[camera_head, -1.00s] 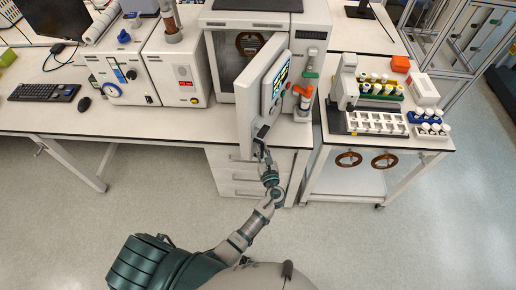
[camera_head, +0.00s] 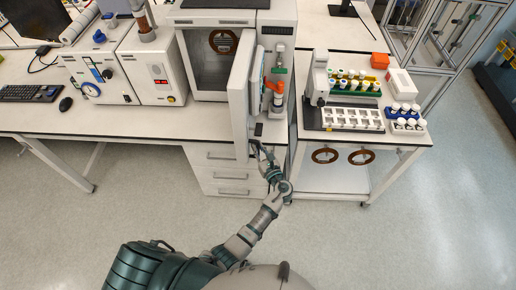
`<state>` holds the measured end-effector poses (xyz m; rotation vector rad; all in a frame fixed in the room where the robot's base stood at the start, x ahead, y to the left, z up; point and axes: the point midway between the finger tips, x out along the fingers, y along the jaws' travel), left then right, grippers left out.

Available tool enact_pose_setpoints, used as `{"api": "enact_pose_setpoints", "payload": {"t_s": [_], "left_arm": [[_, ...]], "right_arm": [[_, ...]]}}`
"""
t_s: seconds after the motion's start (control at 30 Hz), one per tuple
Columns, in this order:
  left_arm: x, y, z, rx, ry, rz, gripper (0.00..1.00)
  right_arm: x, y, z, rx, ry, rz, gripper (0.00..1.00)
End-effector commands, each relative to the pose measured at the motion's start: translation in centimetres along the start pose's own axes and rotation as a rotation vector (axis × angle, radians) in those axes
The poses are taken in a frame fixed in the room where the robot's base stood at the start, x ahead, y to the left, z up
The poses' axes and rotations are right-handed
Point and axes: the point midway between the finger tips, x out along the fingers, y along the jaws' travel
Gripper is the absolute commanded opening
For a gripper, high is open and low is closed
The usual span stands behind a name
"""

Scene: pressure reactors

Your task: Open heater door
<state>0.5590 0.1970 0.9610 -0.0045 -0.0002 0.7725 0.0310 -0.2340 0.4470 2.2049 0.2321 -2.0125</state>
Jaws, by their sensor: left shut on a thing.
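The heater (camera_head: 278,17) is a white cabinet on the bench with a dark interior. A round brown ring (camera_head: 223,41) shows inside it. Its door (camera_head: 239,97) stands open, swung out toward me and seen nearly edge-on at the right side of the cabinet. My left gripper (camera_head: 257,147) is at the lower front edge of the door, shut on the dark door handle (camera_head: 258,129). The fingertips are small and partly hidden at the handle. My right gripper is not in view.
White instruments (camera_head: 150,67) stand left of the heater. An orange-topped bottle (camera_head: 278,86) stands close to the door's right. A side table (camera_head: 385,139) holds a dispenser (camera_head: 317,80) and vial racks (camera_head: 354,118). The floor in front is clear.

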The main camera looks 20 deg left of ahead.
Motion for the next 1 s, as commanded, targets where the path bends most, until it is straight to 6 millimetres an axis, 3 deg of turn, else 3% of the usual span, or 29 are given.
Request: {"api": "enact_pose_setpoints", "payload": {"t_s": [0.13, 0.17, 0.23, 0.77, 1.0], "left_arm": [[0.1, -0.2, 0.4, -0.001, -0.008, -0.003, 0.0], [0.1, -0.2, 0.4, -0.001, -0.009, -0.003, 0.23], [0.0, -0.2, 0.4, 0.0, -0.008, -0.003, 0.4], [-0.5, -0.2, 0.1, 0.001, -0.003, -0.003, 0.41], [-4.8, -0.2, 0.0, 0.001, -0.001, -0.004, 0.41]], "right_arm": [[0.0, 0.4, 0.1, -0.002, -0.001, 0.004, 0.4], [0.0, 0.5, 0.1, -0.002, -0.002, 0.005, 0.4], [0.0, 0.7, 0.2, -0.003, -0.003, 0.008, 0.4], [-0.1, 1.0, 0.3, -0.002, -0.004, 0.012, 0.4], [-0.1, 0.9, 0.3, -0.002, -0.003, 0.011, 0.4]]}}
